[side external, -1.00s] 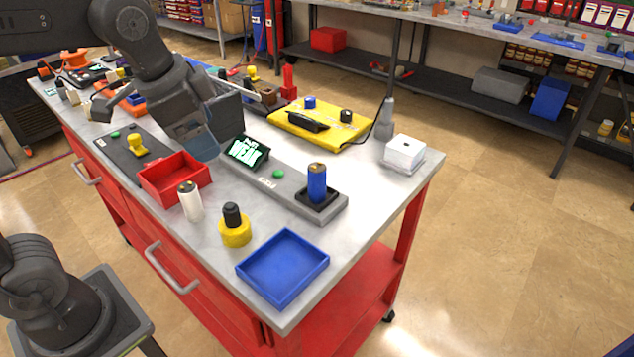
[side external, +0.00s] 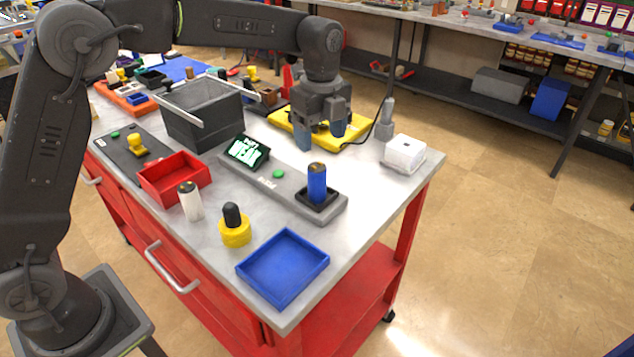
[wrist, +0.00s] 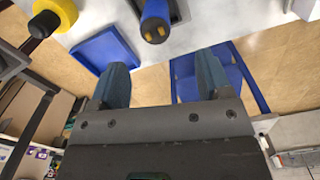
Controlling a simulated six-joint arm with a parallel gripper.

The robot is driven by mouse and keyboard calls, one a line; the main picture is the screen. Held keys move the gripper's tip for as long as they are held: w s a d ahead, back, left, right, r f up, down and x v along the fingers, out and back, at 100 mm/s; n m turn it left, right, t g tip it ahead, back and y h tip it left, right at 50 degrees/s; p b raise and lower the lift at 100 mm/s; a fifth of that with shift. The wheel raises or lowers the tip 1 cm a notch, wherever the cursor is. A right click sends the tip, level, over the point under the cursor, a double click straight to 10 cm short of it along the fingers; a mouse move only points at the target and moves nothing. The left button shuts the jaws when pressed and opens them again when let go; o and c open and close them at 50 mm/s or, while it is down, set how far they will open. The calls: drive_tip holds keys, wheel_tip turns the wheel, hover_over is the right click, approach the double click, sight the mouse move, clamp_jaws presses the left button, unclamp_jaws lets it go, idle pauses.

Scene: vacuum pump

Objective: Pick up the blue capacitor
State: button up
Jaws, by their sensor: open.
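The blue capacitor (side external: 317,183) stands upright in a dark square socket at the right end of a grey tester block (side external: 275,187). In the wrist view its dark top (wrist: 155,29) shows at the upper middle, ahead of the fingertips. My gripper (side external: 322,138) points down above and behind the capacitor, over the yellow case. Its two blue-grey fingers are spread apart with nothing between them. They also show in the wrist view (wrist: 162,75), apart from the capacitor.
A blue tray (side external: 283,268), a yellow-and-black knob (side external: 234,226), a white cylinder (side external: 190,201) and a red tray (side external: 173,180) stand nearer. The yellow case (side external: 346,134) lies behind the tester, and a white box (side external: 405,152) stands at the right. A black bin (side external: 203,113) is at the left.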

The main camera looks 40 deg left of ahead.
sight(320, 164)
wheel_tip(320, 164, down, 6)
drive_tip(key=shift+r, duration=0.15)
drive_tip(key=f, duration=0.5)
drive_tip(key=shift+s+a+f, duration=0.1)
drive_tip(key=shift+s+a, duration=0.15)
drive_tip(key=c, duration=1)
